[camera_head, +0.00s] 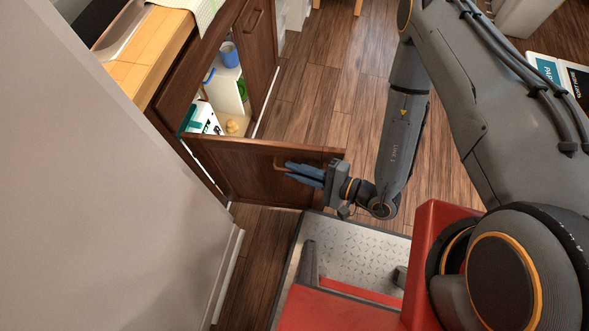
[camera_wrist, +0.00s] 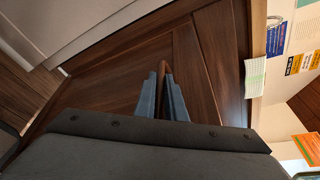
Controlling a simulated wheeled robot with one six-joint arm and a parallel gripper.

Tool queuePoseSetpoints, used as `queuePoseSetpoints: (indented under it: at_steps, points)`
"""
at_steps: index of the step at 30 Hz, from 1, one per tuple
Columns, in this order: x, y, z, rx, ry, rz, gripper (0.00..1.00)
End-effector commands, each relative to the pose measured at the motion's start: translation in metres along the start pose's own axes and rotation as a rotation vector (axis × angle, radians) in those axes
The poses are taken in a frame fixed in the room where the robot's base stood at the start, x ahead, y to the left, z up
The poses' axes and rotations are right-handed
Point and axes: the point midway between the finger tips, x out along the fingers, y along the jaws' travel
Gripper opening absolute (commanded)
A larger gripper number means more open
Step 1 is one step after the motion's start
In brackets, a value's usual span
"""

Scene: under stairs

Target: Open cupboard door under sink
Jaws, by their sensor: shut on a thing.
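The dark brown wooden cupboard door (camera_head: 250,165) under the counter stands swung well out from the cabinet in the head view. Its panel also fills the middle of the wrist view (camera_wrist: 110,90). In the wrist view the fingers (camera_wrist: 166,75) close around the handle's thin bar (camera_wrist: 166,68). The cupboard interior (camera_head: 238,118) is visible behind the door, with a blue cup, a white-and-green box and a small yellow item inside.
A second brown door (camera_head: 258,45) is further along the cabinet front. A grey wall (camera_head: 120,190) stands close on the left. Open wooden floor (camera_head: 320,95) lies to the right of the cabinet. A wooden counter (camera_head: 150,50) is above.

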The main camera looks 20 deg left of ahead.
Motion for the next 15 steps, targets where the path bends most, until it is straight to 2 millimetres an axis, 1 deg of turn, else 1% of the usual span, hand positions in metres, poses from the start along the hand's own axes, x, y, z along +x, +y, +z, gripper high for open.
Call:
queuePoseSetpoints:
  at_steps: [7, 8, 9, 15]
  points:
    - [-0.0013, -0.0008, -0.0002, 0.001, 0.001, -0.002, 0.00]
    - [-0.0014, -0.0009, -0.0003, 0.001, 0.001, -0.002, 0.13]
    - [-0.0014, -0.0010, -0.0005, 0.001, 0.002, -0.003, 0.18]
    - [-0.0010, -0.0009, -0.0008, 0.001, 0.002, -0.002, 0.18]
